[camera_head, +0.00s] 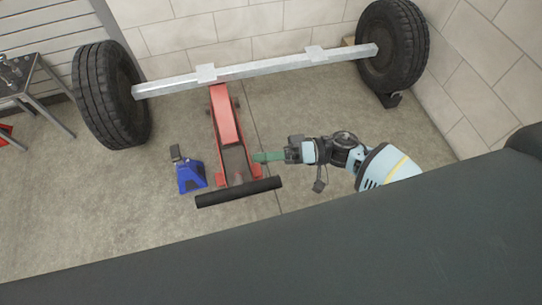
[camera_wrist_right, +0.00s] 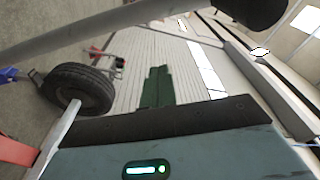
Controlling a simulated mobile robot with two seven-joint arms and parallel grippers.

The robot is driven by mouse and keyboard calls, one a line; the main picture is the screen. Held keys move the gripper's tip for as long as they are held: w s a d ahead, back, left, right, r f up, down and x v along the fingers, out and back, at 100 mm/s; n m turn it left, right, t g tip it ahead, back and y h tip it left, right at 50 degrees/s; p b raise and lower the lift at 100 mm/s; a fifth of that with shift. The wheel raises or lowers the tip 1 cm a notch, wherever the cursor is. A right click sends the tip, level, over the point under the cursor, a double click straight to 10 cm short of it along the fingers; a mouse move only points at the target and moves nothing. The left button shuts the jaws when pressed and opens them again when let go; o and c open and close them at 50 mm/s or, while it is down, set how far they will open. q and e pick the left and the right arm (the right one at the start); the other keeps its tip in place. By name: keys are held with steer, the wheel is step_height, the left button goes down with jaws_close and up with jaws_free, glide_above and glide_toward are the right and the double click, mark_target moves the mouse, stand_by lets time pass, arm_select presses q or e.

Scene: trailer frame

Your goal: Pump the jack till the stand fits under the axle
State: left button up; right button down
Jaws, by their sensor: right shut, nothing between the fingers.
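The red floor jack (camera_head: 226,120) lies on the floor with its front end at the silver axle (camera_head: 260,69); contact there is unclear. Its black handle grip (camera_head: 240,192) crosses the near end. In the wrist view a grey handle pole (camera_wrist_right: 110,22) runs across the top to a black end. The blue stand (camera_head: 190,176) is upright on the floor left of the jack, clear of the axle. My right gripper (camera_head: 258,157) has green fingers, shut and empty, at the jack's right side near its rear. The fingers also show in the wrist view (camera_wrist_right: 158,88). My left gripper is out of view.
Black tyres stand at the axle's left (camera_head: 108,97) and right (camera_head: 393,46) ends. A dark wheel chock (camera_head: 390,100) sits by the right tyre. A metal table (camera_head: 33,82) is at the far left. Block walls close the back and right. Floor left of the stand is clear.

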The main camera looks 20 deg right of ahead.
steer(key=a, duration=0.7)
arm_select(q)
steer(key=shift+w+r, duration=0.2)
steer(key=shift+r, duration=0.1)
arm_select(e)
steer(key=s, duration=0.1)
steer(key=d+f, duration=0.1)
steer(key=s, duration=0.1)
steer(key=shift+s+d+f, duration=0.2)
steer(key=shift+s+f, duration=0.05)
steer(key=shift+s, duration=0.1)
